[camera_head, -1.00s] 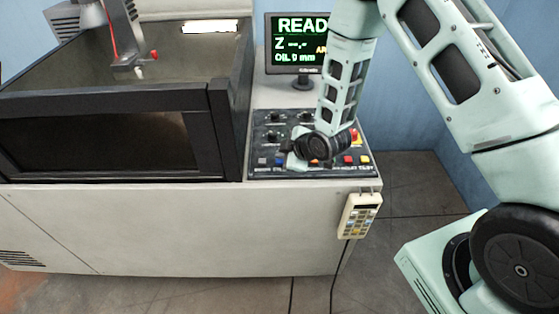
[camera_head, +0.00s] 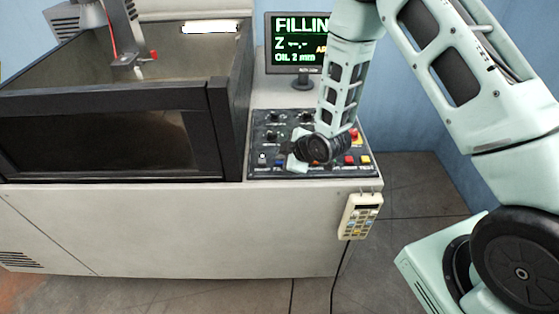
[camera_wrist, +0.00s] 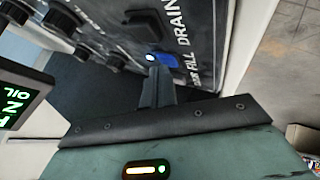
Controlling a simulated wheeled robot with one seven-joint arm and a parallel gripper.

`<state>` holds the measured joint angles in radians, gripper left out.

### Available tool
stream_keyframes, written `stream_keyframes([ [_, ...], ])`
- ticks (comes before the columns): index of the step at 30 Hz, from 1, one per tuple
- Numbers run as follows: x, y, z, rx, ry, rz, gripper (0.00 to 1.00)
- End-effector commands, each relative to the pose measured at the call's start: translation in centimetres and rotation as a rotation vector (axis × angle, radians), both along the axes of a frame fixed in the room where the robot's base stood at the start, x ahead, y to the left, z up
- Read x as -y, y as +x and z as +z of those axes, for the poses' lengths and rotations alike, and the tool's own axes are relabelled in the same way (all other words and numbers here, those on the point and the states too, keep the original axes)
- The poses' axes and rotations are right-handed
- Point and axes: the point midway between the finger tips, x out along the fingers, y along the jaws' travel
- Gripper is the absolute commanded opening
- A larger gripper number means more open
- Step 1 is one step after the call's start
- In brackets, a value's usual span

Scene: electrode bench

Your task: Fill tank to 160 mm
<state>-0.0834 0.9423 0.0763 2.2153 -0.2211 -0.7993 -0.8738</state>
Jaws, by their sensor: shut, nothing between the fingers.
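The tank (camera_head: 120,45) stands at the left behind a dark frame and front window (camera_head: 110,145). The monitor (camera_head: 300,45) shows "FILLIN" at its visible part and "OIL 2 mm"; my arm covers its right side. My gripper (camera_wrist: 158,78) is shut and empty, its fingertips at the control panel (camera_head: 255,140). In the wrist view the tips are right at a lit blue button (camera_wrist: 160,58) beside the label "FILL"; whether they touch cannot be told. A dark button (camera_wrist: 146,22) is beside "DRAIN". In the head view my wrist hides part of the button row.
A red knob (camera_head: 353,137) and red and yellow buttons (camera_head: 364,160) are right of my wrist. Dark rotary knobs (camera_head: 272,136) are on the panel. A handheld pendant (camera_head: 360,216) hangs from the cabinet front (camera_head: 170,225), its cable running down.

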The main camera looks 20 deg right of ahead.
Motion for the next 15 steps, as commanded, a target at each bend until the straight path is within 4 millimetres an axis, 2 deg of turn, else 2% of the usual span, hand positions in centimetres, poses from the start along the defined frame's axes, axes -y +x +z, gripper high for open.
stream_keyframes([
  [8,0.0,0.0,0.1,-0.001,-0.001,0.0,0.0],
  [15,0.0,0.0,1.2,0.0,-0.001,0.001,0.0],
])
